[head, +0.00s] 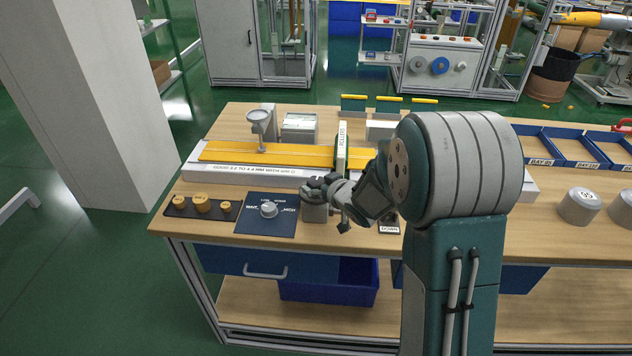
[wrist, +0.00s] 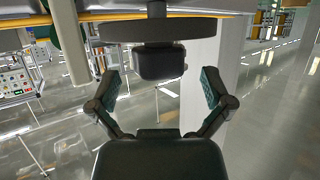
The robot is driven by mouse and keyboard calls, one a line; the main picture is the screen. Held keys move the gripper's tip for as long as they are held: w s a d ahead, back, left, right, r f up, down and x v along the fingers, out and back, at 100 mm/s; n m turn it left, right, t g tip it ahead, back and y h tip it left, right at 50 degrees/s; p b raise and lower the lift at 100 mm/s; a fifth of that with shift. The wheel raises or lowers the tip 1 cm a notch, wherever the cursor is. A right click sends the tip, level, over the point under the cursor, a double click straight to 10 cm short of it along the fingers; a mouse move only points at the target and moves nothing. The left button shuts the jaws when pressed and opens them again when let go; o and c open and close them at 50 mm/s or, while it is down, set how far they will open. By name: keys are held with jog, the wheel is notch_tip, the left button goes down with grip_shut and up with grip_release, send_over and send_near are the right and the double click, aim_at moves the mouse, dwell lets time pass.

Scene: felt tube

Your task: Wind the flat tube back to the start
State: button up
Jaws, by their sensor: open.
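The flat yellow tube or strip (head: 225,152) lies along a long white-sided base (head: 200,170) at the back left of the bench in the head view. An upright white and green plate (head: 341,146) with lettering stands across it. My gripper (head: 330,204) is in front of the base, beside a grey block (head: 312,212). In the wrist view my gripper (wrist: 161,88) is open, its two fingers wide apart. A dark block (wrist: 158,63) under a round disc (wrist: 150,30) shows between and just beyond the fingers, with no finger visibly touching it. A yellow edge (wrist: 240,15) runs above it.
A blue panel with a dial (head: 268,210) and a dark tray of brass-coloured pieces (head: 200,205) lie at the front left. A round-topped stand (head: 260,122) rises behind the strip. Blue bins (head: 545,145) and grey cylinders (head: 578,206) stand at the right.

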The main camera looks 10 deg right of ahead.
jog(key=shift+x, duration=0.9)
jog(key=c, duration=1.1)
jog(key=shift+c, duration=0.2)
jog(key=shift+n+y, duration=0.4)
jog(key=shift+y, duration=0.1)
